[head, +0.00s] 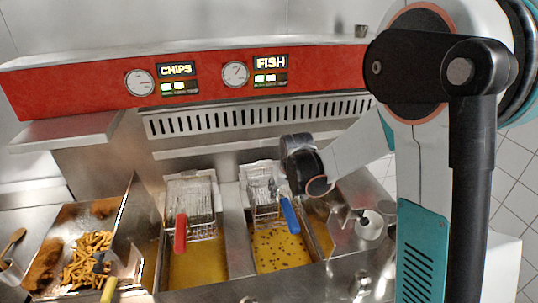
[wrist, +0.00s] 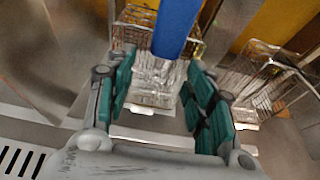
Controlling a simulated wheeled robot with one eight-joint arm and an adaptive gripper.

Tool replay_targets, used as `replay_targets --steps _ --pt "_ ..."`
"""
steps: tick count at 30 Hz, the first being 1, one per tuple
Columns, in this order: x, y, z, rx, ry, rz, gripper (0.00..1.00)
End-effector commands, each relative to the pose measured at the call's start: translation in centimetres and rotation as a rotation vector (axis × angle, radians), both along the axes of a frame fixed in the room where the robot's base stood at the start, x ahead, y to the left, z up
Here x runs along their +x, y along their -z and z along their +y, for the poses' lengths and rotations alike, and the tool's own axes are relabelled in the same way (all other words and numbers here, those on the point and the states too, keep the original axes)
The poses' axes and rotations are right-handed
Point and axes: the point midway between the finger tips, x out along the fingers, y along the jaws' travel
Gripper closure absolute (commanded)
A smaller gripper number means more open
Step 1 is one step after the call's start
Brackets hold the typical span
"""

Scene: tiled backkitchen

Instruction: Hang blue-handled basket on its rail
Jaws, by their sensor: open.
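The blue-handled basket (head: 262,188) is a wire basket at the back of the right fryer vat, above the oil. Its blue handle (head: 289,216) points forward and down. It sits at much the same height as the red-handled basket beside it; its contact with the rail is too small to make out. My gripper (wrist: 158,66) is open, with its teal fingers spread. In the wrist view the blue handle (wrist: 177,25) and the basket wires (wrist: 140,42) show beyond and between the fingertips, with no grip on them. In the head view my wrist hides the fingers.
The red-handled basket (head: 190,200) hangs at the left vat and also shows in the wrist view (wrist: 262,85). Oil with floating bits (head: 283,250) lies below the blue handle. A chip tray (head: 75,255) stands left. The red control panel (head: 200,77) runs above.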

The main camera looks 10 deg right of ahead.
Motion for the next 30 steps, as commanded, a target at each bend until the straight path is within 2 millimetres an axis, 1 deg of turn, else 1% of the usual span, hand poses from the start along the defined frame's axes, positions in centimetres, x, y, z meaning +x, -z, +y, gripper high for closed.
replay_targets --steps 4,8,21,27,30 --pt "-0.2 -0.2 0.0 0.0 0.0 0.0 0.51" --pt "-0.7 -1.3 0.0 0.0 0.0 -0.001 0.51" --pt "-3.9 -8.0 0.0 0.0 0.0 -0.006 0.51" --pt "-5.1 -10.3 0.0 0.0 0.0 -0.007 0.51" --pt "-5.4 -11.0 0.0 0.0 0.0 -0.008 0.51"
